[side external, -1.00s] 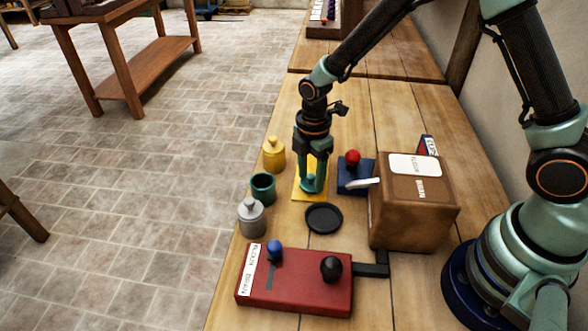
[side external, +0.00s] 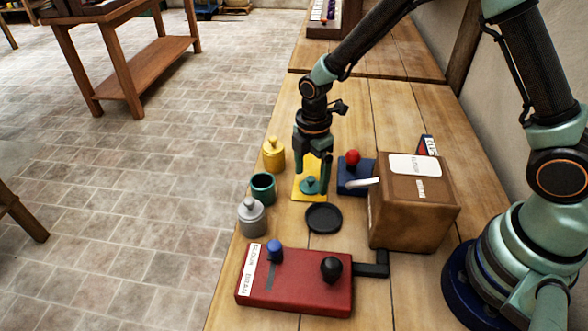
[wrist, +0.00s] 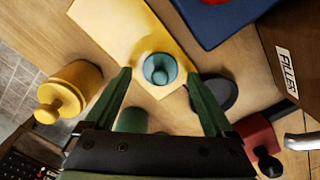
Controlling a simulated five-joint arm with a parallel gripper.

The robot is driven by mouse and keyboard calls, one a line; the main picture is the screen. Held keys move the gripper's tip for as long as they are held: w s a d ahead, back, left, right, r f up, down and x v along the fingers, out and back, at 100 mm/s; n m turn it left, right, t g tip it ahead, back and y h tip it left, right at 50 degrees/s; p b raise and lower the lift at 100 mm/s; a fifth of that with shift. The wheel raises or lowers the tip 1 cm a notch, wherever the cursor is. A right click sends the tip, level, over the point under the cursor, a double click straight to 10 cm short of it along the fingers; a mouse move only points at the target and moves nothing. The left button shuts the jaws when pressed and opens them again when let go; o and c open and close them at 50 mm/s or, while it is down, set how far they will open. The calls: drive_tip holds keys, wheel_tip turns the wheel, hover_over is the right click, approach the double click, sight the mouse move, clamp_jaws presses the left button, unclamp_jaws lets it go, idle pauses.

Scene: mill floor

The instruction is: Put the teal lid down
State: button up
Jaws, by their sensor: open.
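The teal lid (side external: 309,187), a small round lid with a knob, rests on the yellow mat (side external: 316,161). In the wrist view the lid (wrist: 160,69) lies on the mat (wrist: 105,22) near its edge. My gripper (side external: 311,180) is open and empty, pointing down, with its fingers apart around the lid's knob. In the wrist view the fingertips (wrist: 158,76) stand to either side of the lid, with gaps. An open teal pot (side external: 263,187) stands left of the mat; it shows partly behind my gripper in the wrist view.
A yellow canister (side external: 273,155) and a grey one (side external: 252,218) stand at the left table edge. A black dish (side external: 323,219) lies in front of the mat. A blue box with red knob (side external: 354,175) and brown box (side external: 415,215) are right. A red lever box (side external: 295,282) is nearest.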

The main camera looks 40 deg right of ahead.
wheel_tip(320, 180, up, 11)
wheel_tip(320, 180, up, 8)
drive_tip(key=m+t, duration=0.2)
drive_tip(key=m, duration=0.5)
hover_over(311, 177)
drive_tip(key=s+d, duration=0.4)
drive_tip(key=s+d+r+m+t, duration=0.3)
drive_tip(key=s+m, duration=0.4)
drive_tip(key=m, duration=0.4)
drive_tip(key=shift+s+d+r+t, duration=0.25)
drive_tip(key=shift+d+r, duration=0.35)
drive_tip(key=shift+d, duration=0.35)
